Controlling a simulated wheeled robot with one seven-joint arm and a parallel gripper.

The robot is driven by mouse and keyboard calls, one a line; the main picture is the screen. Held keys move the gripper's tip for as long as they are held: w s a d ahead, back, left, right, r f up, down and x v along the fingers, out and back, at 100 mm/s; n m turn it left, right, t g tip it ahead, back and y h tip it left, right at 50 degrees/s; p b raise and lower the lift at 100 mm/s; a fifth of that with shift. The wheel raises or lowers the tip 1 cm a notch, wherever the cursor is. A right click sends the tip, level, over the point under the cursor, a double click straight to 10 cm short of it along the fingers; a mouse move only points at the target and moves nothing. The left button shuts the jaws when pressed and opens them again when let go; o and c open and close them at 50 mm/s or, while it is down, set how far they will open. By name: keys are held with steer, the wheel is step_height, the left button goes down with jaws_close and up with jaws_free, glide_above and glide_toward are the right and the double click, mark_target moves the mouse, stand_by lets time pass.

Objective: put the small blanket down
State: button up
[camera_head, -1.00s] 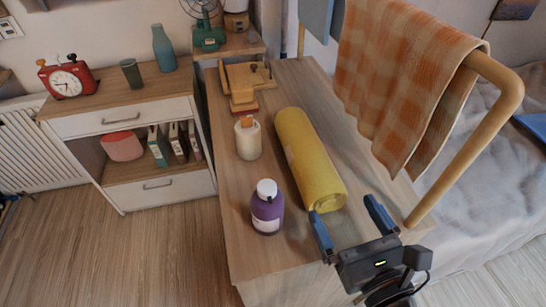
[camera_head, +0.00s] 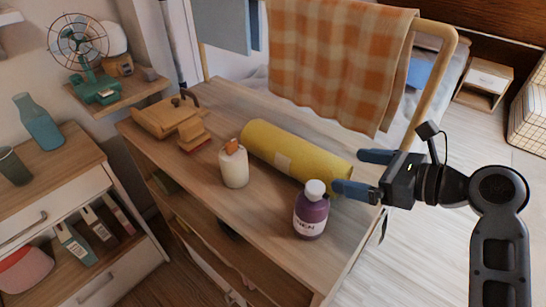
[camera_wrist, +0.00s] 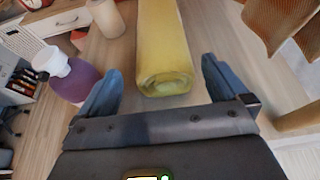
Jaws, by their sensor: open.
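The small blanket looks to be the yellow roll (camera_head: 295,156), lying on the wooden dresser top (camera_head: 255,207). In the wrist view the roll (camera_wrist: 163,45) points away from me, with its near end just ahead of and between my fingers. My gripper (camera_head: 362,172) is open at the roll's right end, with blue fingers on either side of that end. In the wrist view my gripper (camera_wrist: 160,88) is empty between the fingertips. I cannot tell whether a finger touches the roll.
A purple bottle (camera_head: 311,212) stands close to my near finger. A cream bottle (camera_head: 234,167) stands left of the roll. An orange checked cloth (camera_head: 340,65) hangs on a wooden rail (camera_head: 432,90) behind. Wooden pieces (camera_head: 170,116) lie at the dresser's far end.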

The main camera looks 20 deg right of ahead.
mark_target(328, 167)
steer(key=shift+x, duration=3.5)
steer(key=shift+d+f, duration=0.1)
steer(key=shift+f, duration=0.05)
